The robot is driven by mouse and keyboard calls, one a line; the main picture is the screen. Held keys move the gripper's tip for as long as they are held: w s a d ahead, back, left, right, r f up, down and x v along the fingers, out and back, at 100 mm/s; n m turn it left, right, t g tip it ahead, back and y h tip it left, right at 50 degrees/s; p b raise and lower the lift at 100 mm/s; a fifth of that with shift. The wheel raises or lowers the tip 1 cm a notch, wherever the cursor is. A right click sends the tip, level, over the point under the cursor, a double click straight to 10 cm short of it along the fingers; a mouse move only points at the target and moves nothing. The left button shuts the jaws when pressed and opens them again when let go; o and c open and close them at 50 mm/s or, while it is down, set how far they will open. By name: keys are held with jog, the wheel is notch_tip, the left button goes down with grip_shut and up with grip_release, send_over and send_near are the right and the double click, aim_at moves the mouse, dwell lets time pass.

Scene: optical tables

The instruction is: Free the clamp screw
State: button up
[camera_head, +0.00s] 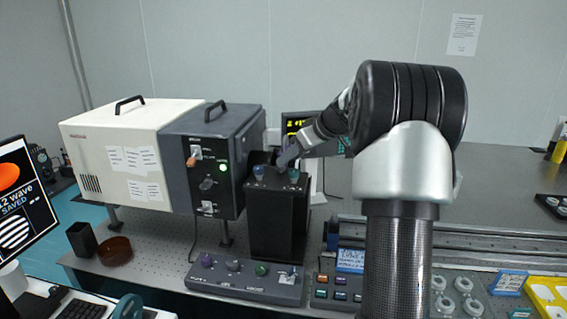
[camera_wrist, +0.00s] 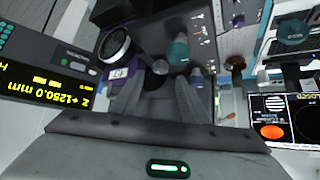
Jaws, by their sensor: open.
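A black upright mount (camera_head: 278,222) stands on the optical table in front of the dark instrument housing. On its top are a blue knob (camera_head: 259,171) and a teal knob (camera_head: 294,175). My gripper (camera_head: 285,158) is just above this top, between and behind the knobs. In the wrist view my gripper (camera_wrist: 158,98) has its two fingers apart, with a dark part of the mount between or beyond them. I cannot tell which part is the clamp screw. No held thing shows.
The cream and dark grey instrument (camera_head: 165,150) stands close at the left. A control box with knobs (camera_head: 245,278) lies in front of the mount. A rail (camera_head: 480,242) runs to the right. A monitor (camera_head: 22,205) and brown dish (camera_head: 115,251) are at left.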

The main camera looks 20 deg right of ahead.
jog(key=shift+x, duration=2.4)
grip_shut()
